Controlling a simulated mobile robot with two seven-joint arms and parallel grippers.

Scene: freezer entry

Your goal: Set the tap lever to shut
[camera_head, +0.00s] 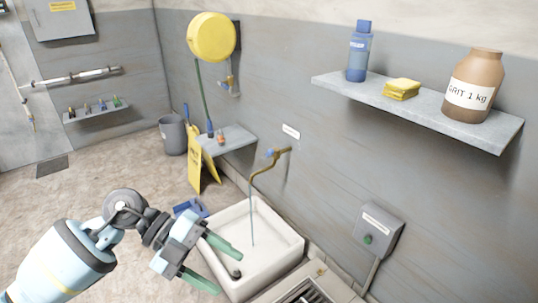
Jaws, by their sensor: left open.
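The brass tap (262,172) comes out of the wall above a white sink (288,262), with its spout curving down over the basin. A thin blue stream of water (252,220) runs from the spout into the sink. My left gripper (230,275) is open and empty, its green fingers over the sink's near left side, below and left of the tap. My right gripper is not in view.
A shelf (425,104) with a blue bottle, yellow sponges and a brown grit jar juts out at upper right. A switch box (379,233) is right of the sink. A yellow floor sign (195,160) and small shelf (235,139) stand left. A floor grate (308,294) lies near the sink.

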